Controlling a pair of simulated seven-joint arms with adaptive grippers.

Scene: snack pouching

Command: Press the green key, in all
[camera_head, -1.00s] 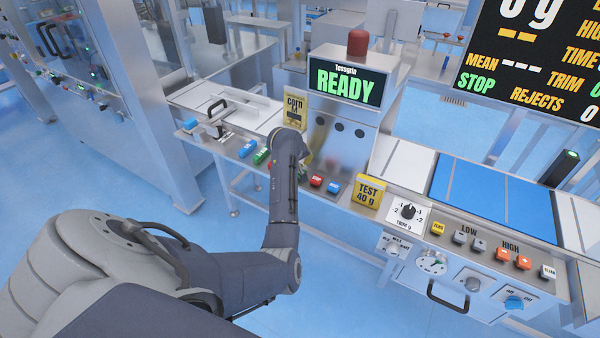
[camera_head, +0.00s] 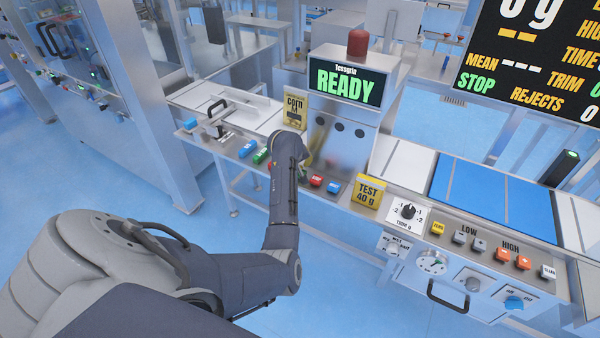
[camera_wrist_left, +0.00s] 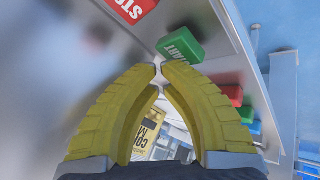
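In the left wrist view a green key marked START (camera_wrist_left: 182,46) sits on the metal panel, just beyond my left gripper's fingertips (camera_wrist_left: 160,68). The two yellow fingers are bowed, their tips together or nearly so, with nothing seen between them. The tips look close to the key; I cannot tell whether they touch it. In the head view my left gripper (camera_head: 305,166) is mostly hidden behind its wrist, over the panel left of the red STOP key (camera_head: 317,181). The START key is hidden there. My right gripper is not in view.
A red STOP key (camera_wrist_left: 132,9) is beside START in the wrist view. Another green key (camera_head: 261,156) and a blue key (camera_head: 247,149) lie farther left in the head view. A blue key (camera_head: 334,187) is right of STOP. The screen (camera_head: 347,83) reads READY.

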